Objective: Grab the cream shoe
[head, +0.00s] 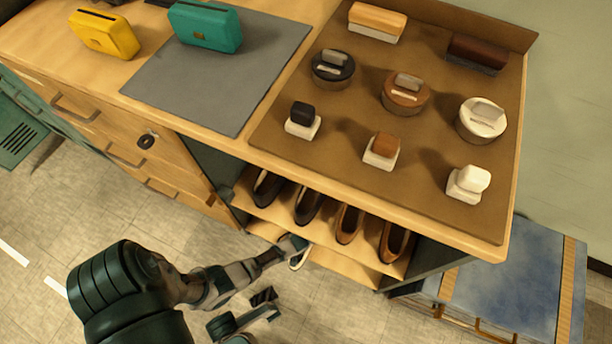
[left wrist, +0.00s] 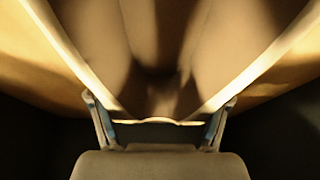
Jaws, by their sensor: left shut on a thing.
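The cream shoe (head: 300,259) is at the front edge of the lower shelf under the counter, mostly hidden by my left gripper (head: 292,244). In the left wrist view the shoe (left wrist: 160,45) fills the picture, with its pale rim running down both sides to the end between the fingers. My left gripper (left wrist: 160,122) is shut on that end of the shoe, one finger on each side.
Several dark and brown shoes (head: 348,222) stand on the shelf just above. The wooden counter (head: 275,158) overhangs them, with polish tins and brushes on a brown mat (head: 345,140). A blue-topped chest (head: 515,275) stands at the right. The floor in front is open.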

